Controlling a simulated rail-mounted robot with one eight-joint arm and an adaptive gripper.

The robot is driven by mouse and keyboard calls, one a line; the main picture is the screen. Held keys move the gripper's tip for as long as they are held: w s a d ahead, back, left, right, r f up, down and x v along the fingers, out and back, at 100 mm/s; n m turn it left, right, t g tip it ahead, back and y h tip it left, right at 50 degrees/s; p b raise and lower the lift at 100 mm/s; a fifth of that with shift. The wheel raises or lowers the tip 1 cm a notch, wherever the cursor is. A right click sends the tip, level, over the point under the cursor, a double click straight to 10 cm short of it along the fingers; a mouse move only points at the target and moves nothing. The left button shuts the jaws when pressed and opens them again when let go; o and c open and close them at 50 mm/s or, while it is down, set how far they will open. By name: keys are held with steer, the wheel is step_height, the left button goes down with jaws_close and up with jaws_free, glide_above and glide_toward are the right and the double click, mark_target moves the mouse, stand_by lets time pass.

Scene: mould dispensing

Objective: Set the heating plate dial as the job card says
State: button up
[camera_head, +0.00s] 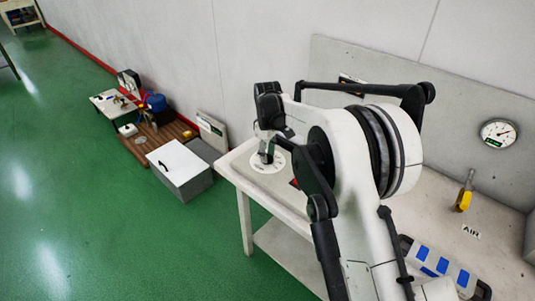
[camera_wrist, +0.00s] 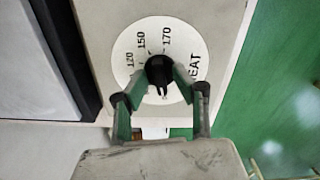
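The heating plate dial is a black round knob (camera_wrist: 160,69) on a white disc (camera_wrist: 128,47). The disc is marked 120, 150, 170 and HEAT in the wrist view. My gripper (camera_wrist: 162,78) has one finger on each side of the knob, and both tips appear to touch it. In the head view the white disc (camera_head: 262,167) lies at the left end of the bench, with my gripper (camera_head: 266,156) down over it. The knob's pointer setting is not clear, as the fingers cover part of it. I cannot make out a readable job card.
The white bench (camera_head: 232,166) carries a yellow-handled tool (camera_head: 463,200), an AIR label (camera_head: 471,232) and a blue-and-white case (camera_head: 440,266) at right. A gauge (camera_head: 497,133) hangs on the back panel. A grey box (camera_head: 180,170) stands on the green floor at left.

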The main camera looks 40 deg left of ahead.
jaws_close()
steer(key=shift+m+b, duration=0.35)
steer(key=shift+m, duration=0.05)
steer(key=m+b, duration=0.2)
steer(key=m, duration=0.1)
steer(key=shift+f+m, duration=0.1)
steer(key=shift+m, duration=0.3)
steer(key=m+b, duration=0.2)
steer(key=m, duration=0.4)
steer(key=m+b, duration=0.2)
steer(key=m, duration=0.4)
steer(key=shift+m, duration=0.4)
steer(key=m, duration=0.6)
steer(key=shift+b, duration=0.35)
steer(key=shift+m, duration=0.3)
